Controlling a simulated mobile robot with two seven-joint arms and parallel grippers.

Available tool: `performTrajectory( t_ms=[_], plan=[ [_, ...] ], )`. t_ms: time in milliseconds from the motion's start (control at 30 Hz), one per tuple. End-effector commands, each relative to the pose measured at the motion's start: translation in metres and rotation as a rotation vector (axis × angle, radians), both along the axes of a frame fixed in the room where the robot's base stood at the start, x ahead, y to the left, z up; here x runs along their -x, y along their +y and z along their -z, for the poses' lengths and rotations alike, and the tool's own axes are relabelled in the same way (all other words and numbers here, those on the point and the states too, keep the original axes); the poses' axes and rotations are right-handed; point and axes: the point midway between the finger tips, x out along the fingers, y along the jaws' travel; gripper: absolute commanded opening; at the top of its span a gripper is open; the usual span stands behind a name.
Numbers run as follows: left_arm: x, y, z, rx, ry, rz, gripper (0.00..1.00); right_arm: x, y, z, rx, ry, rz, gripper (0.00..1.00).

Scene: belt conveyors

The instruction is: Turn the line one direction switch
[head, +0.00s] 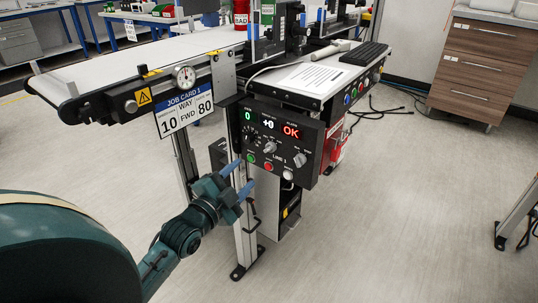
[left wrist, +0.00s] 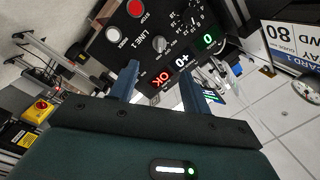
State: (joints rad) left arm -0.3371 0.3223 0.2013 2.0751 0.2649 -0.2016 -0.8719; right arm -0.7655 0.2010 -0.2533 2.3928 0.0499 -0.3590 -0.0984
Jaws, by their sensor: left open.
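The dark line 1 control panel (head: 283,143) hangs at the front of the conveyor. It shows readouts 0, +0 and a red OK. A middle knob (head: 270,147) and a right knob (head: 299,159) sit above a row of buttons; their small labels are too small to read, so I cannot tell which is the direction switch. My left gripper (head: 244,173) is open and empty, just in front of the panel's lower left. In the left wrist view its blue fingers (left wrist: 160,78) point at the panel, with a pointer knob (left wrist: 158,45) beyond them. My right gripper is not in view.
A job card (head: 185,111) reading 10, WAY FWD and 80 hangs left of the panel under the belt (head: 130,70). Green (head: 251,158), red (head: 268,166) and white (head: 288,174) buttons line the panel's lower edge. A metal leg (head: 245,220) stands below. Open floor lies right.

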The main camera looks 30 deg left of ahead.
Motion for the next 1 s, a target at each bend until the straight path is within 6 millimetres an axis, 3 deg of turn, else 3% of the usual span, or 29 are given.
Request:
performTrajectory(
  t_ms=[500,700,1000],
  plan=[
    [-0.097,0.003,0.000,0.002,-0.001,0.001,0.48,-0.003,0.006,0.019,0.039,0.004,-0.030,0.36],
    [-0.114,0.003,0.000,0.001,0.001,0.001,0.48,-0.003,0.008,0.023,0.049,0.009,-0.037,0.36],
    [-0.116,0.003,0.000,0.002,0.002,0.002,0.48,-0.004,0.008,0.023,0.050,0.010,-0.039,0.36]
  ],
)
